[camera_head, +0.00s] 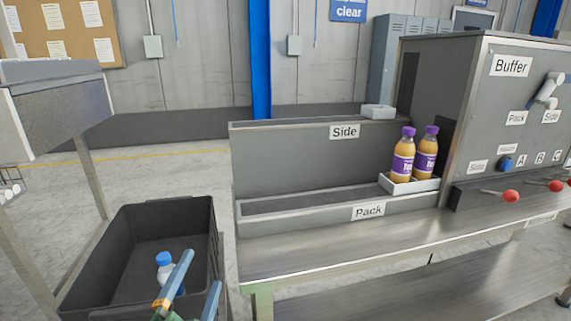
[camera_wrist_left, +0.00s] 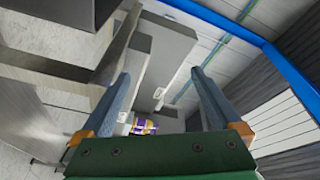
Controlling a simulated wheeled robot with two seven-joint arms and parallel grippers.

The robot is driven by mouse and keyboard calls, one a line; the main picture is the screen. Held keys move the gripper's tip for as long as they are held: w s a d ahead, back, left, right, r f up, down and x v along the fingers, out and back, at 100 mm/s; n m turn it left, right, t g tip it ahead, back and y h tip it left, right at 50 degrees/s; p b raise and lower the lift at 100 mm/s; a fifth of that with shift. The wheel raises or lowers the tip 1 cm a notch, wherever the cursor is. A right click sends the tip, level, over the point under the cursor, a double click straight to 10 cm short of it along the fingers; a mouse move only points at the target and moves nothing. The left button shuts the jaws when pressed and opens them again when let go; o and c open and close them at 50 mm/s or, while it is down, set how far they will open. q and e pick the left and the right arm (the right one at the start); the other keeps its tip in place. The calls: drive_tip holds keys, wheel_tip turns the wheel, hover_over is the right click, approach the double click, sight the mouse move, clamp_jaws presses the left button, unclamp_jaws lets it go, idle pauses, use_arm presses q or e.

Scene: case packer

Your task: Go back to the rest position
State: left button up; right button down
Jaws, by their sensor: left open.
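My left gripper (camera_head: 194,289) is at the bottom of the head view, in front of the near right corner of a dark grey crate. Its two blue-grey fingers stand apart with nothing between them, and they also show apart in the left wrist view (camera_wrist_left: 160,95). My right gripper is in neither view. A clear bottle with a blue cap (camera_head: 163,263) stands inside the dark crate (camera_head: 211,226), just behind the left fingers in the picture. Two orange bottles with purple caps (camera_head: 403,158) (camera_head: 426,152) stand in a small white tray (camera_head: 410,188) on the Pack lane.
A steel bench (camera_head: 330,245) carries the Side and Pack lanes and the grey Buffer machine (camera_head: 500,120) with red-knobbed levers (camera_head: 510,196). A small white tray (camera_head: 378,111) sits on the upper Side ledge. A metal stand (camera_head: 60,110) is at left. Floor shows behind the crate.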

use_arm(q)
drive_tip(key=s+a+f+n+g+y, duration=0.1)
drive_tip(key=s+a+f+n+g, duration=0.15)
drive_tip(key=f, duration=0.45)
drive_tip(key=s+a+f+n+g+y, duration=0.1)
drive_tip(key=s+f+n+g, duration=0.1)
drive_tip(key=f+n+g, duration=0.3)
drive_tip(key=s+d+f+n+g+h, duration=0.15)
drive_tip(key=s+f+n+g, duration=0.25)
drive_tip(key=s+f+g, duration=0.75)
drive_tip(key=s+f+t, duration=0.1)
drive_tip(key=s+f, duration=0.2)
drive_tip(key=f, duration=0.6)
drive_tip(key=s+f+t, duration=0.1)
drive_tip(key=s+f, duration=0.3)
drive_tip(key=f, duration=0.5)
drive_tip(key=s+a+f, duration=0.2)
drive_tip(key=s+f, duration=0.8)
drive_tip(key=s, duration=0.2)
wheel_tip(320, 180, up, 16)
drive_tip(key=p, duration=1.6)
drive_tip(key=shift+f+g, duration=0.15)
drive_tip(key=shift+g, duration=0.25)
drive_tip(key=shift+y, duration=0.25)
